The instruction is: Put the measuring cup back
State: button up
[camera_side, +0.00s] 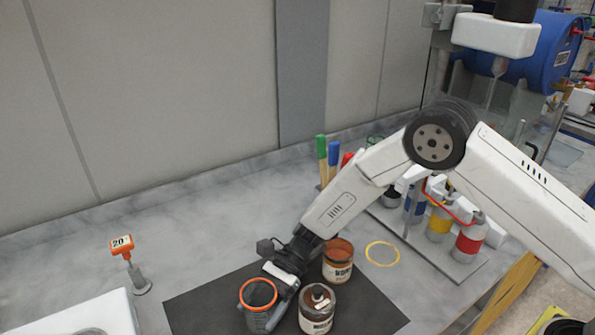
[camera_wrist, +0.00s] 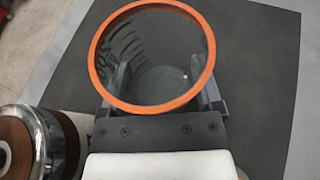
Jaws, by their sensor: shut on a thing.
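The measuring cup (camera_side: 258,297) is a clear grey cup with an orange rim, upright at the front of the black mat (camera_side: 205,301). My gripper (camera_side: 275,296) is shut on it, with a finger on each side of its wall. In the wrist view the cup (camera_wrist: 152,57) fills the upper middle, its open top facing the camera, and it looks empty. The jaws (camera_wrist: 163,100) of my gripper show on both sides below the rim. I cannot tell whether the cup's base touches the mat.
A jar with a dark lid (camera_side: 317,308) stands close to the right of the cup, and an orange-brown jar (camera_side: 338,260) behind it. A yellow ring (camera_side: 382,254) marks bare counter. An orange "20" marker (camera_side: 122,246) and a white tray (camera_side: 95,315) are at left.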

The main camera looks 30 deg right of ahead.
aim_at(270, 294)
jog(key=shift+f, duration=0.15)
jog(key=o, duration=1.1)
jog(key=shift+c, duration=0.2)
jog(key=shift+d+r, duration=0.1)
jog(key=shift+r, duration=0.1)
jog(key=shift+v, duration=3.7)
jog(key=shift+w, duration=0.1)
